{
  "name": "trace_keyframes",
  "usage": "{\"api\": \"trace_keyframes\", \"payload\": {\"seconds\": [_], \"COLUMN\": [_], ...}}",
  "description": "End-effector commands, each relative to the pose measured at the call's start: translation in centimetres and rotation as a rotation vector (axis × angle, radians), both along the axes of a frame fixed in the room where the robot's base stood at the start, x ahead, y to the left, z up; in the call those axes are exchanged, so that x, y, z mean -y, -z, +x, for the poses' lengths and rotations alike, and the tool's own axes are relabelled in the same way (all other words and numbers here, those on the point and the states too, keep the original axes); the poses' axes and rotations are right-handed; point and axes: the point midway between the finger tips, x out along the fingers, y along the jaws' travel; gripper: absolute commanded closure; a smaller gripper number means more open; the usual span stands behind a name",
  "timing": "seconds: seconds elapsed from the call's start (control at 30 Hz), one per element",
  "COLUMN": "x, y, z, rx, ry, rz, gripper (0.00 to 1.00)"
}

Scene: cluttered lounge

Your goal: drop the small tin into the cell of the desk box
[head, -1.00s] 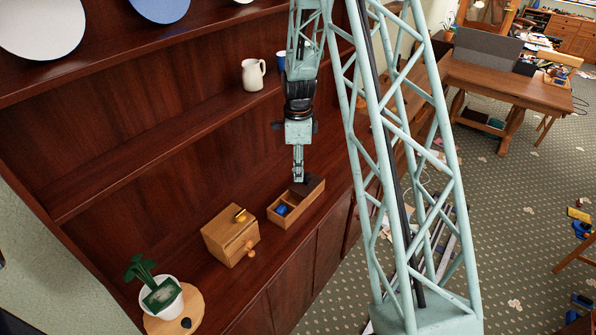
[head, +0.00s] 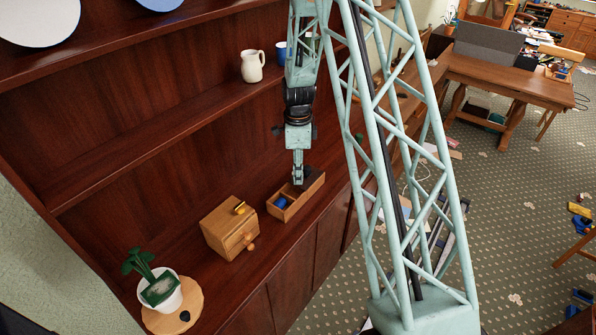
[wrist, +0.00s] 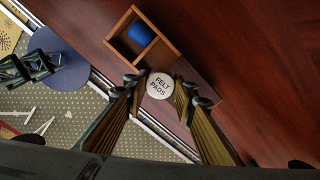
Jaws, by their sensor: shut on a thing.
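The small tin (wrist: 159,86) is round with a white lid lettered "FELT PADS". In the wrist view it sits between the fingers of my gripper (wrist: 161,93), which is shut on it. The desk box (head: 306,198) is a long open wooden box on the sideboard, and it also shows in the wrist view (wrist: 119,27). One cell, at its near left end, holds a blue object (wrist: 141,34). In the head view my gripper (head: 298,183) points down over the farther part of the box. The tin cannot be made out there, and fingers and tin partly hide that part in the wrist view.
A small wooden drawer cabinet (head: 226,231) with a yellow object on top stands left of the box. A potted plant (head: 161,292) is at the near left. A white jug (head: 252,66) and blue cup stand on the shelf above. The sideboard behind the box is clear.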

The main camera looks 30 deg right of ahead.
Motion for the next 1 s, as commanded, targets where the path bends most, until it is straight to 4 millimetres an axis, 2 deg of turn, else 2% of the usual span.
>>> {"api": "trace_keyframes", "payload": {"seconds": [0.2,0.53,0.57,0.7,1.0], "x": [0.00,0.00,0.00,0.00,0.00], "y": [0.79,0.85,0.85,0.85,0.85], "z": [0.00,0.00,0.00,0.00,-0.01], "rx": [0.000,0.000,0.000,0.000,0.000], "ry": [0.000,0.000,0.000,0.000,0.000], "rz": [0.000,0.000,0.000,0.000,0.000], "gripper": [0.87,0.87,0.74,0.62,0.60]}}
